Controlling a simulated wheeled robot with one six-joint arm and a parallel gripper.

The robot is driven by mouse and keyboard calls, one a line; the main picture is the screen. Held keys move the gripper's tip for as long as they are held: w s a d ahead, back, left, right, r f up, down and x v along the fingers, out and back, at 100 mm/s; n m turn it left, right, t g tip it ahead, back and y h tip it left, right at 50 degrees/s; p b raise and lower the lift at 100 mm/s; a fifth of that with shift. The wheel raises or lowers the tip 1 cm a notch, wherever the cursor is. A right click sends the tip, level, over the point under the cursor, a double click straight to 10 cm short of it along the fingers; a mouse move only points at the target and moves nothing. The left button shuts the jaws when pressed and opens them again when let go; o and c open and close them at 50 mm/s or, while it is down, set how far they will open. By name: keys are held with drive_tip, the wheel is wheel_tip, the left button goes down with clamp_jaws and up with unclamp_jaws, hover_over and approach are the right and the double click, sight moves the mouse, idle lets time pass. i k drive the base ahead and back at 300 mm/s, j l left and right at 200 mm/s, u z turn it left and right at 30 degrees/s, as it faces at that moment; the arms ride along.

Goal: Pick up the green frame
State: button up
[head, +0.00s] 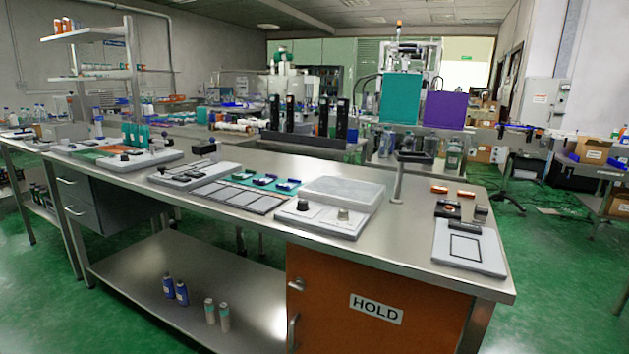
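A flat teal-green piece (262,182) lies near the middle of the long steel bench, with several small white-and-blue parts on it. It is the most frame-like green thing on the bench, but I cannot tell for sure that it is the green frame. Grey flat panels (238,196) lie in front of it. A thin black rectangular outline (465,247) shows on a light grey plate (468,260) at the bench's right end. My gripper does not show in this view.
The steel bench (375,235) has bare room between the clear-lidded box (343,193) and the grey plate. A short upright post (398,182) stands near its back edge. An orange HOLD cabinet (370,300) is below. Green floor (565,300) is open at the right.

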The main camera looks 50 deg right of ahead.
sight(249, 173)
drive_tip(key=z, duration=1.15)
